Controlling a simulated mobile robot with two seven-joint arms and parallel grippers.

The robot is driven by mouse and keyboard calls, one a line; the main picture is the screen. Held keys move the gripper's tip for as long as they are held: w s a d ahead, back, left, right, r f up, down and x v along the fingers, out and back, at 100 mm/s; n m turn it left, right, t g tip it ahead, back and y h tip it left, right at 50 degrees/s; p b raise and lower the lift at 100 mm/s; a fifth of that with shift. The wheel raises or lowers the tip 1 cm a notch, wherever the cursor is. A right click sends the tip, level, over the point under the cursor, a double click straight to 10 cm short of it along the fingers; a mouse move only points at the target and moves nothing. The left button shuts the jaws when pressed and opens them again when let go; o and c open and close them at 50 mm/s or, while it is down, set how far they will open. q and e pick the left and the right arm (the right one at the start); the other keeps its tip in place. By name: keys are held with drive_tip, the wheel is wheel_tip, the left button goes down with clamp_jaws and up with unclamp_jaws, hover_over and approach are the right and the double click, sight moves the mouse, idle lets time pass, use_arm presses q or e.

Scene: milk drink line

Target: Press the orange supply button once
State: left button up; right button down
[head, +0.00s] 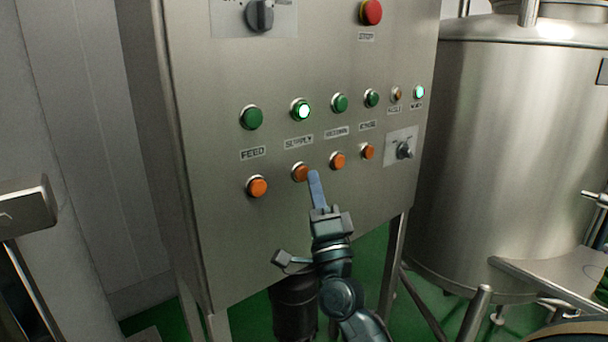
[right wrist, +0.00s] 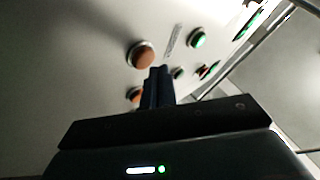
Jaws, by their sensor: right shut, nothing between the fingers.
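The orange button (head: 300,173) under the second label from the left sits on the steel control panel (head: 230,240). That label is blurred, but the button is in the column with a lit green button (head: 300,110). My right gripper (head: 314,178) is shut and empty, its fingertips just right of this orange button in the head view. In the right wrist view, the shut fingers (right wrist: 160,72) point at the panel, with an orange button (right wrist: 141,54) up and left of the tips. I cannot tell whether the tips touch the panel. My left gripper is not in view.
Other orange buttons stand close by: one at the left (head: 257,187), one to the right (head: 338,160) and one farther right (head: 368,152). Above are a red stop button (head: 371,12) and a rotary switch (head: 260,15). A steel tank (head: 500,150) stands to the right.

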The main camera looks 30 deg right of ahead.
drive_tip(key=shift+w, duration=0.25)
drive_tip(key=shift+w+a, duration=0.1)
drive_tip(key=shift+w, duration=0.35)
idle(0.6)
drive_tip(key=shift+s, duration=0.9)
drive_tip(key=shift+s+d+p, duration=0.25)
drive_tip(key=shift+s, duration=1)
drive_tip(key=shift+s+d+p, duration=0.2)
drive_tip(key=shift+s+p, duration=0.05)
drive_tip(key=shift+s, duration=1)
